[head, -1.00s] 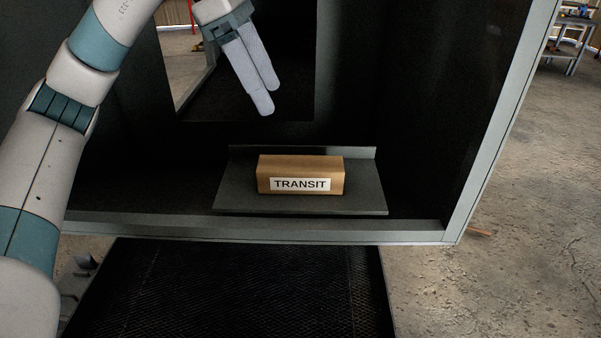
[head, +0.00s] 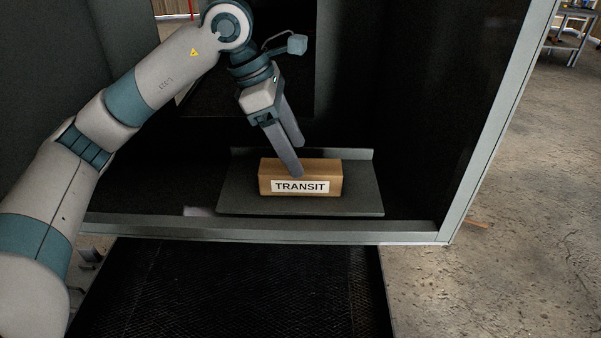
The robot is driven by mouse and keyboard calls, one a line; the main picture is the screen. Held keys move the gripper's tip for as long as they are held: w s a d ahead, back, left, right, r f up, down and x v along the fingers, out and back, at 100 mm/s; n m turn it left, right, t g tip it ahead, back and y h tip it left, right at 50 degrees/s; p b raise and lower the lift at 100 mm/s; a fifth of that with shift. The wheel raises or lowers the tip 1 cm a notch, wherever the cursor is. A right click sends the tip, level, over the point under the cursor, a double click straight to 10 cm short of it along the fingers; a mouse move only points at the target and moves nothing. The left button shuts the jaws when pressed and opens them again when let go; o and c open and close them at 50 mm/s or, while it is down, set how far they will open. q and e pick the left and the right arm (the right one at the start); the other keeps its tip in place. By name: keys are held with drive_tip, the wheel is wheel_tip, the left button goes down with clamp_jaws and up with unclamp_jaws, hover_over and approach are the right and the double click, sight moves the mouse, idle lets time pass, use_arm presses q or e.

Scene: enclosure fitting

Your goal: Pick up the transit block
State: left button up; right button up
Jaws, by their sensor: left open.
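The transit block (head: 330,174) is a brown box with a white label reading TRANSIT on its front. It sits on a grey shelf plate (head: 235,197) with a raised back edge, inside the dark enclosure. My left gripper (head: 298,160) is open and points down at the block from above and behind. One finger overlaps the block's top in the head view, and the other ends near its back edge. I cannot tell whether either finger touches the block. My right gripper is not in view.
The enclosure's grey front sill (head: 260,230) runs below the shelf plate, and its light frame post (head: 500,115) stands at the right. An opening is in the back wall. A black mesh mat (head: 250,290) lies in front. A cart (head: 572,25) stands far off at the upper right.

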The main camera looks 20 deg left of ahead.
sight(322, 177)
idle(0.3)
use_arm(q)
drive_tip(key=shift+s+d+f+p, duration=0.1)
drive_tip(key=shift+d+f+p, duration=0.05)
drive_tip(key=shift+f+p, duration=0.5)
drive_tip(key=p+x, duration=0.1)
drive_tip(key=x, duration=0.1)
drive_tip(key=shift+s+f+p, duration=0.1)
drive_tip(key=shift+f+p, duration=0.25)
drive_tip(key=shift+d+f, duration=0.25)
drive_tip(key=shift+f, duration=0.3)
drive_tip(key=c, duration=1.3)
